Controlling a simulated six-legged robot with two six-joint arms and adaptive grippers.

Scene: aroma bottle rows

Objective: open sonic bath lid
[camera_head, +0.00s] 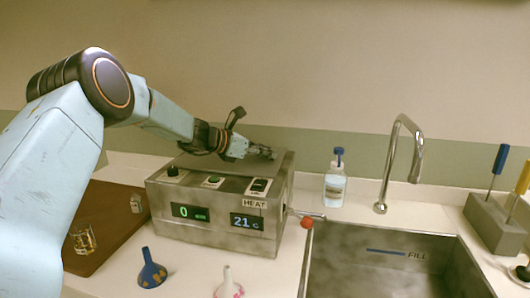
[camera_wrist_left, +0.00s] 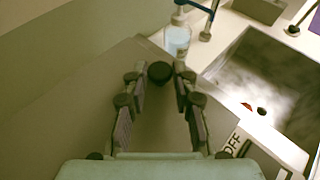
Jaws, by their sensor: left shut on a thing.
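The sonic bath (camera_head: 207,215) is a grey metal box on the white counter, with green and blue number displays and a HEAT switch on its front. Its flat grey lid (camera_head: 200,160) lies on top and looks closed. My left arm reaches over the bath from the left, and my left gripper (camera_head: 262,151) is low over the lid's far right part. In the left wrist view the black lid knob (camera_wrist_left: 160,73) sits between the fingertips of the left gripper (camera_wrist_left: 160,78), which is shut on it. The head view hides the knob. My right gripper is not in view.
A red-tipped lever (camera_head: 307,222) sticks out from the bath's right side.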

